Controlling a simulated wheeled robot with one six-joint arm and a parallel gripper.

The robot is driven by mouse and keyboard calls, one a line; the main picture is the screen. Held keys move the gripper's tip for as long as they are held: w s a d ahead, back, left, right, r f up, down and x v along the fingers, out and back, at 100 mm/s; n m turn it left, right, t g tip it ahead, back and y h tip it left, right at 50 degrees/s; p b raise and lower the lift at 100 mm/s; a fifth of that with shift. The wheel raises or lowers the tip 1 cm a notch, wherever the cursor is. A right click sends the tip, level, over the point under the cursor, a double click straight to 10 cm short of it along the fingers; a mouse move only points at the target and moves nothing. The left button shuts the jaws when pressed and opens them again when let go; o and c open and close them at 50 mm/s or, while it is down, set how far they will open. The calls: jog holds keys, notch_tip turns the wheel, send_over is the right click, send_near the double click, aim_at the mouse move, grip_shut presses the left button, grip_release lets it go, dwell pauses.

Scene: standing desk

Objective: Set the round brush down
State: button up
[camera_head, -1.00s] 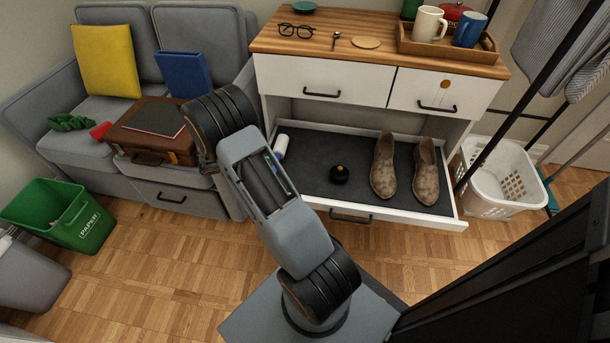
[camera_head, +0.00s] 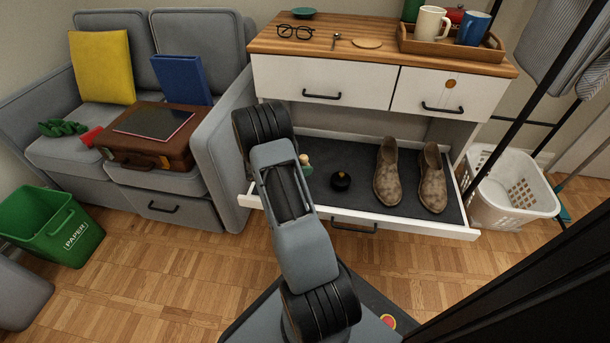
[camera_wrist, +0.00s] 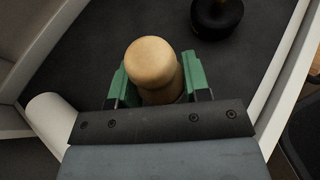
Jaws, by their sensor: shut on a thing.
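My gripper (camera_wrist: 155,90) has green fingers and is shut on the round brush (camera_wrist: 152,62), a tan wooden piece with a rounded top. In the wrist view the brush stands up between the fingers, over the dark drawer floor (camera_wrist: 95,45). Its lower end is hidden, so I cannot tell whether it touches the floor. In the head view a small part of the brush (camera_head: 305,160) and a green finger show just right of my arm, at the left part of the open drawer (camera_head: 400,222).
A black round object with a small knob (camera_head: 341,181) sits in the drawer right of my gripper; brown shoes (camera_head: 388,175) stand farther right. A white cylinder (camera_wrist: 52,115) lies left of my gripper. Dark floor between the brush and the black object is bare.

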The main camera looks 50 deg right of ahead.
jog(key=f, duration=0.1)
jog(key=f+b, duration=0.1)
jog(key=f, duration=0.2)
jog(key=shift+s+d+b, duration=0.1)
jog(key=shift+d+b, duration=0.2)
jog(key=shift+b, duration=0.1)
jog(key=shift+r, duration=0.1)
jog(key=o, duration=1)
